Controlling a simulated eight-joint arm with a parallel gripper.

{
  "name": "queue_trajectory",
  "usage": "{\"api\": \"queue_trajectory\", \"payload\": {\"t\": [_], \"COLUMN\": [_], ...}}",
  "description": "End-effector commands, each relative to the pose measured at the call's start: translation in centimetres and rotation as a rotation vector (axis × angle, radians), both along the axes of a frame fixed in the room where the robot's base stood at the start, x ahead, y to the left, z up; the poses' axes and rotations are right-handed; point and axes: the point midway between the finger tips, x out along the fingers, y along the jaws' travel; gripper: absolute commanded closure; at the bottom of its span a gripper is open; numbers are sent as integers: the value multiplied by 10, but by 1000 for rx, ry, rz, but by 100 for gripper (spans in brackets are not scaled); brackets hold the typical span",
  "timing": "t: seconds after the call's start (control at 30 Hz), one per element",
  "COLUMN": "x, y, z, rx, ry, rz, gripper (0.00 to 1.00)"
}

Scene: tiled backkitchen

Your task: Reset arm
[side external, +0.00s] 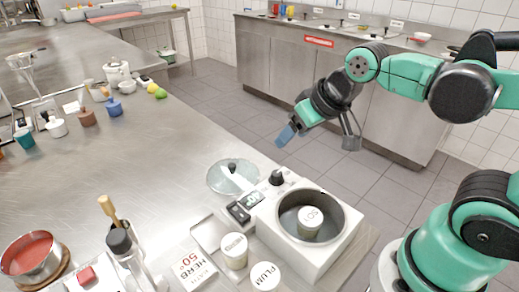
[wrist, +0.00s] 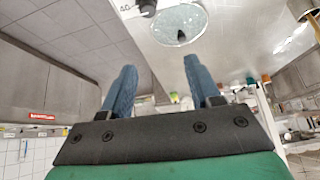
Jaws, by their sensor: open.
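My gripper (side external: 288,134) hangs in the air at the end of my green and black arm, over the floor aisle past the counter's right edge. Its blue fingers point down and left in the side view. In the wrist view, my gripper (wrist: 159,63) shows two blue fingers spread apart with nothing between them. It touches nothing. A white unit with a round metal well (side external: 333,230) stands on the near counter, below the gripper in the picture. A lidded jar (side external: 310,221) sits inside the well.
Lidded jars (side external: 234,250) stand on a tray. A red-filled pot (side external: 30,257) is at front left. Steel cabinets (side external: 268,60) line the back; the aisle floor is clear.

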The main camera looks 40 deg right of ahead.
Motion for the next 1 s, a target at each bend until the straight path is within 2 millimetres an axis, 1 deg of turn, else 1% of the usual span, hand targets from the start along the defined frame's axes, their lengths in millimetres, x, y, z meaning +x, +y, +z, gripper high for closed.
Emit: {"api": "queue_trajectory", "payload": {"t": [0.03,0.17,1.0], "x": [-5,-10,-10], "y": [-1,-2,-2], "z": [-5,-10,-10], "rx": [-14,-38,-40], "ry": [-19,-47,-48], "rz": [18,48,51], "gripper": [44,44,44]}}
